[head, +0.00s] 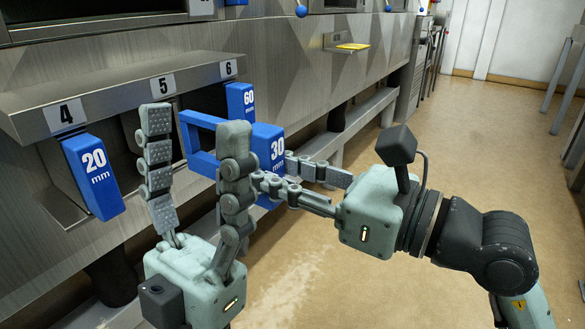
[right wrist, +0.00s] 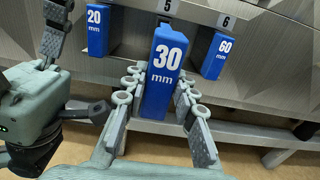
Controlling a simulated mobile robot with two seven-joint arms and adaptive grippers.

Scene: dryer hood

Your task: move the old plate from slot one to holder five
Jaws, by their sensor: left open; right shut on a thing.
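A blue plate marked 30 mm (head: 268,146) has an open blue frame reaching left toward holder five (head: 163,84). My right gripper (head: 272,171) is shut on its numbered end block, a finger on each side. In the right wrist view the 30 mm plate (right wrist: 160,72) stands upright between the fingers, in front of the bay under label 5 (right wrist: 166,6). Whether its far end is inside the bay is hidden. My left gripper (head: 195,125) is open and empty, its fingers pointing up in front of holder five and hiding part of the frame. Slot one is not identifiable.
A blue 20 mm plate (head: 93,175) sits in holder four on the left. A blue 60 mm plate (head: 240,101) sits in holder six on the right. A metal ledge (head: 120,92) carries the labels. A yellow piece (head: 352,46) lies on a farther shelf.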

